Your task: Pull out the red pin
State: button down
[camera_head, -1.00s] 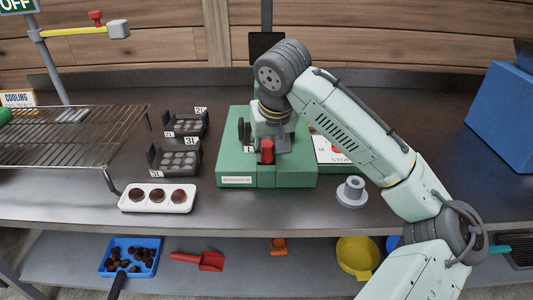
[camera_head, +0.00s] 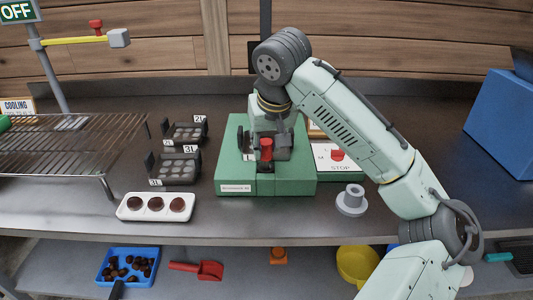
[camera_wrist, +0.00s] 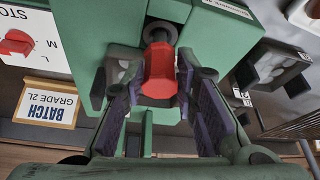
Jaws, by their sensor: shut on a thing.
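The red pin (camera_head: 266,148) is at the front of the green machine (camera_head: 292,183). In the wrist view, the pin's red head (camera_wrist: 160,72) stands in front of a dark round collar (camera_wrist: 160,31) on the green body. My gripper (camera_wrist: 160,88) is shut on the pin, with one purple-padded finger on each side of it. In the head view my gripper (camera_head: 267,143) is over the front of the machine and partly hides it. How far the pin sits in the collar is hard to tell.
A grey flanged piece (camera_head: 352,200) is front right.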

notch_tip(320, 180, up, 4)
jog(key=shift+r, duration=0.2)
jog(key=s+d+b, duration=0.1)
jog(key=s+d, duration=0.1)
jog(key=s, duration=0.6)
jog(key=s+d+b, duration=0.1)
jog(key=s+d, duration=0.1)
jog(key=s, duration=0.7)
jog(key=shift+s+d, duration=0.25)
jog(key=shift+d, duration=0.1)
